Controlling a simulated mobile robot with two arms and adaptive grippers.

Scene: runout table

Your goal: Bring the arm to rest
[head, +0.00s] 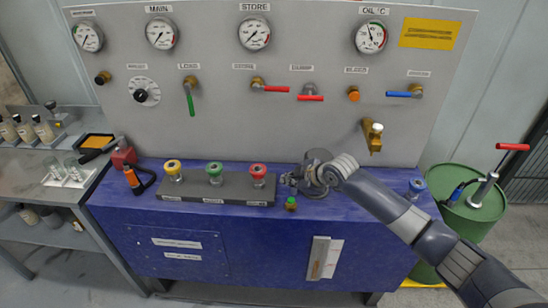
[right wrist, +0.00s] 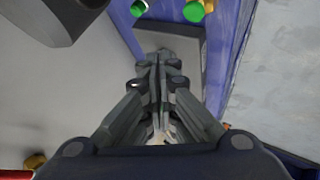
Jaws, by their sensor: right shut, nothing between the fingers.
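My right arm (head: 400,215) reaches in from the lower right over the blue runout table (head: 130,225). My right gripper (head: 288,180) is above the tabletop, just right of the red-topped jar (head: 258,174). In the right wrist view its fingers (right wrist: 160,62) are together with nothing between them. The grey jar rack (head: 215,194) is to its left. A small green-capped brass piece (head: 291,203) is just below the gripper in the picture; I cannot tell the gap between them. My left gripper is not in view.
Behind stands a grey panel (head: 210,110) with gauges and valve handles. A blue-topped jar (head: 416,188) is at the table's right end. A green drum (head: 470,215) stands right, a bench (head: 30,185) left.

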